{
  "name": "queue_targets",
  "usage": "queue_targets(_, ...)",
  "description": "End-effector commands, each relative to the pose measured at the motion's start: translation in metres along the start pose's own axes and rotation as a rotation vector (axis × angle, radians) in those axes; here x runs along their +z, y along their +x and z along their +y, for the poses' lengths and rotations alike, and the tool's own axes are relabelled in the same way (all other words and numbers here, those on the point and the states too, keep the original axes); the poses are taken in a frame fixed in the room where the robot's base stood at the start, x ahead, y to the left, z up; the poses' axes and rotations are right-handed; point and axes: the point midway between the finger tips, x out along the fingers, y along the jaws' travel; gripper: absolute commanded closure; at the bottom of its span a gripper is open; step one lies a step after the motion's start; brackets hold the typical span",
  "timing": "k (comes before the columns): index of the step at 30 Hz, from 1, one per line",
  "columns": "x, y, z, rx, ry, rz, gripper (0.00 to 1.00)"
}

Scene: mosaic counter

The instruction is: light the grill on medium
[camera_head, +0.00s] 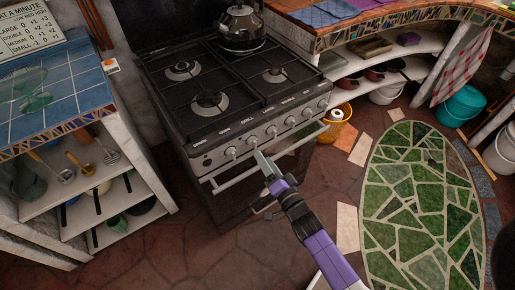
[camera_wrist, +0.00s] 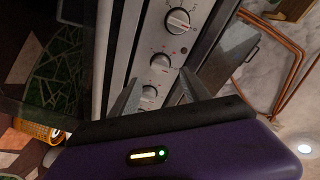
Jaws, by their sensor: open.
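The stove (camera_head: 215,165) stands in the middle of the head view, with a row of several knobs along its front panel. My gripper (camera_head: 261,156) is in front of the left part of this row. In the wrist view my gripper (camera_wrist: 158,80) is open and empty, with a knob with red marks (camera_wrist: 160,62) near its fingertips. A larger marked knob (camera_wrist: 178,20) is above it and another knob (camera_wrist: 149,93) shows lower, between the fingers. I cannot tell if a finger touches a knob.
An oven handle bar (camera_head: 237,178) runs below the knobs. A kettle (camera_head: 241,27) sits on the back burner. A blue-tiled counter (camera_head: 45,95) is on the left. A curved counter is on the right. A green mosaic patch (camera_head: 420,200) covers open floor at right.

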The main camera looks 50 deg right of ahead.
Motion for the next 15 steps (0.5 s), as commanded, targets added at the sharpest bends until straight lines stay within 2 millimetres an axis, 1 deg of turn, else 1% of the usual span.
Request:
queue_targets(1, -0.001, 0.009, -0.002, -0.003, -0.001, 0.002, 0.45)
queue_targets(3, -0.001, 0.02, -0.002, -0.003, -0.003, 0.002, 0.45)
queue_targets(9, -0.001, 0.049, 0.0, -0.001, -0.002, 0.001, 0.45)
queue_targets(12, -0.001, 0.058, -0.001, -0.001, -0.003, 0.001, 0.45)
queue_targets(15, 0.0, 0.063, -0.001, -0.001, -0.003, 0.0, 0.45)
